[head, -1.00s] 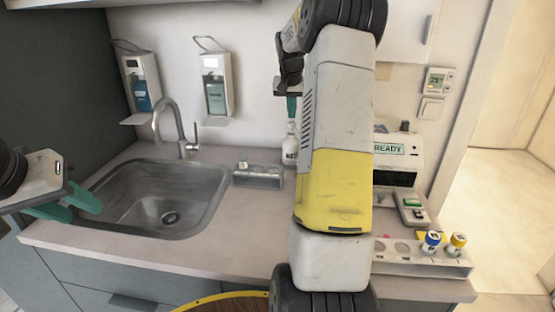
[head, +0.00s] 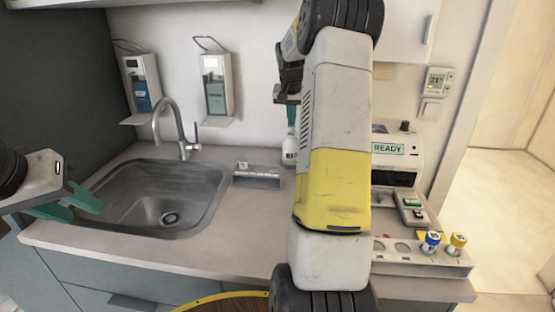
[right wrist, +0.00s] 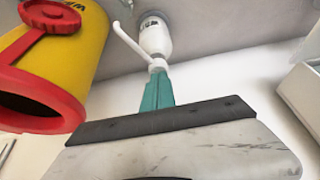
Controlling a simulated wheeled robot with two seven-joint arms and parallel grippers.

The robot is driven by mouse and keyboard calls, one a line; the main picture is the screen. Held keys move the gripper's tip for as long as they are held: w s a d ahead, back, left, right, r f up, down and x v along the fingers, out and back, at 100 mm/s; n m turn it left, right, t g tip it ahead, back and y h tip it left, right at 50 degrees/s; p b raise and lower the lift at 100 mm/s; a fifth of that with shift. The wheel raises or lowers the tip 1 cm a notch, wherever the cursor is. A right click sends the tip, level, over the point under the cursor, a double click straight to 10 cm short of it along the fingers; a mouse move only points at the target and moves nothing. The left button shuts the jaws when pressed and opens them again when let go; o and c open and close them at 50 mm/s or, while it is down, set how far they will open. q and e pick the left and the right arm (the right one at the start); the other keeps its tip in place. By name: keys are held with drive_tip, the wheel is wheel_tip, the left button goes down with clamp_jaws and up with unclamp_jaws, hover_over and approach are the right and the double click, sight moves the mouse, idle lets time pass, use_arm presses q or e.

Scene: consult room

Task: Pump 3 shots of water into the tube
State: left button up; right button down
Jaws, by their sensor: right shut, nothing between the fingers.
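A white pump bottle (head: 289,152) stands on the counter near the back wall, partly hidden by my right arm. In the right wrist view the bottle (right wrist: 155,38) shows its thin side nozzle (right wrist: 130,43). My right gripper (head: 291,126) is above it, its teal fingers pointing down. The shut fingertips (right wrist: 157,72) are at the pump head and appear to touch it; nothing is between them. A small grey rack (head: 258,182) left of the bottle holds a small white-topped item (head: 243,166), possibly the tube. My left gripper (head: 80,206) is open and empty by the sink's left edge.
The sink (head: 130,205) with its tap (head: 172,122) fills the left counter. A front rack (head: 420,267) holds blue- and yellow-capped tubes. A device reading READY (head: 400,150) stands at right. A yellow container with a red rim (right wrist: 55,60) is beside the bottle in the right wrist view.

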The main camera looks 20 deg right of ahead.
drive_tip(key=shift+r, duration=1.2)
drive_tip(key=shift+f, duration=1.3)
drive_tip(key=shift+r, duration=1.3)
